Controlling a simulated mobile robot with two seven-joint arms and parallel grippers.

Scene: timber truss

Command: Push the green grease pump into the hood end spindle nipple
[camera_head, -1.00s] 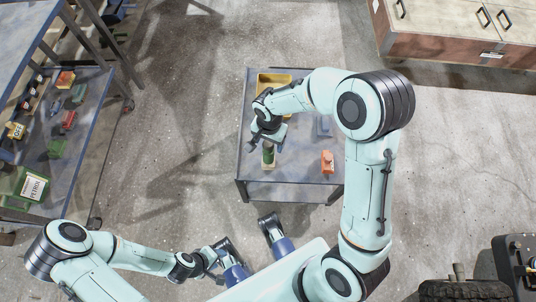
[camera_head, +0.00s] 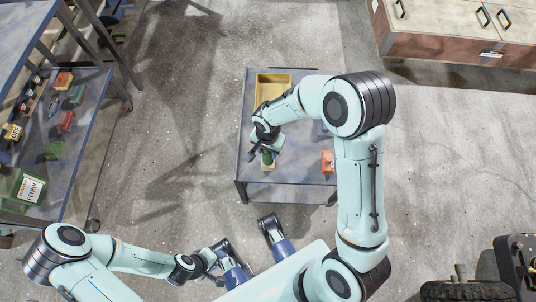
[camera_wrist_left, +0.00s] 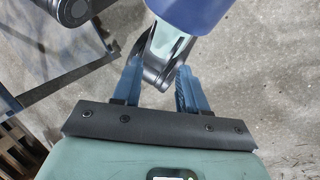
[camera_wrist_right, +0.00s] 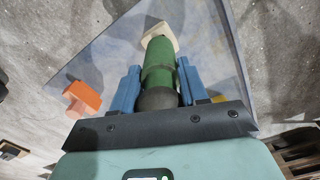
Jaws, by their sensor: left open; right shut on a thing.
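The green grease pump (camera_wrist_right: 160,70) is a dark green cylinder with a dark rounded near end, seen between the blue fingers of my right gripper (camera_wrist_right: 157,90). In the head view, my right gripper (camera_head: 266,146) is over the low table, shut on the pump (camera_head: 268,158). A pale block (camera_wrist_right: 159,35) is at the pump's far end; I cannot tell whether they touch. My left gripper (camera_wrist_left: 157,88) is open and empty, away from the table at the lower left. I cannot identify the hood end spindle nipple in any view.
The grey low table (camera_head: 300,185) also holds a yellow tray (camera_head: 264,92) and an orange object (camera_head: 327,162). A shelf rack (camera_head: 85,140) with small items stands left. A wooden chest (camera_head: 440,42) is at upper right; a black machine with a wheel (camera_head: 465,290) is at lower right.

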